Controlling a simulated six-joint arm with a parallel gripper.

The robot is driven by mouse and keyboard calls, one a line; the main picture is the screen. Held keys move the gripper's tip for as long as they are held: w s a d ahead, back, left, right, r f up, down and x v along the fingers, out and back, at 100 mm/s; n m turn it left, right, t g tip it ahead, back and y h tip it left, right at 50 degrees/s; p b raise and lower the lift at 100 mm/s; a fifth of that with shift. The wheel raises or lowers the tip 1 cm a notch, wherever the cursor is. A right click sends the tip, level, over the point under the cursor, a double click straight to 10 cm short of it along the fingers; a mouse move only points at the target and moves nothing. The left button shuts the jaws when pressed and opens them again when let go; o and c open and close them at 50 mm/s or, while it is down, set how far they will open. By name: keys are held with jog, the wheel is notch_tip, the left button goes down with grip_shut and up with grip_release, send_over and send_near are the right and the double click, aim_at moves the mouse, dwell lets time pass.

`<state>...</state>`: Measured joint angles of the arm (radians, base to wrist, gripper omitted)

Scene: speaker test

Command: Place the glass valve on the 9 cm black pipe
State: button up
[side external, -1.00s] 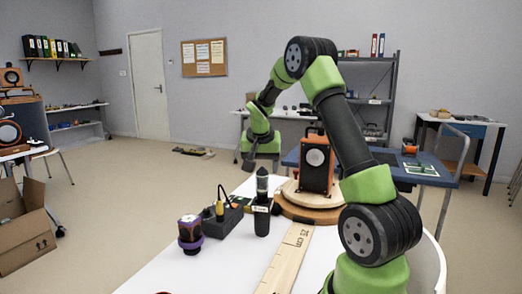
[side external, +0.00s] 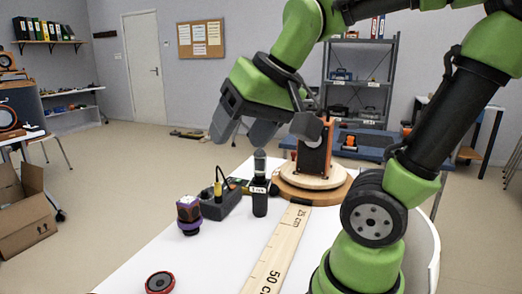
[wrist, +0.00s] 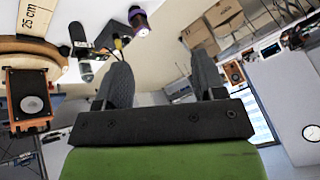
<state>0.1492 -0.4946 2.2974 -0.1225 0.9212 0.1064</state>
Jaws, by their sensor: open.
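The black pipe (side external: 260,203) stands upright on the white table and carries a white label that appears to read 9 cm. A grey, round-topped piece (side external: 260,162), which looks like the glass valve, stands upright on top of it. In the wrist view the pipe (wrist: 78,34) and the grey piece (wrist: 87,72) show upside down, left of the fingers. My gripper (side external: 243,134) is open in the air above the pipe in the side view, apart from it. Its two fingers are spread with nothing between them in the wrist view (wrist: 162,62).
A dark block with a yellow plug and cable (side external: 220,200) stands just left of the pipe. A round wooden stand (side external: 333,192) bears an orange speaker (side external: 314,158). A wooden ruler (side external: 278,248) and a red-rimmed disc (side external: 160,283) lie in front.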

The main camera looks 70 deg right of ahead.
jog(key=s+a+f+n+y, duration=0.1)
jog(key=s+a+n, duration=0.1)
jog(key=s+a, duration=0.2)
jog(key=shift+s+f+t+y, duration=0.2)
jog(key=shift+s+t+y, duration=0.1)
jog(key=shift+t+y, duration=0.1)
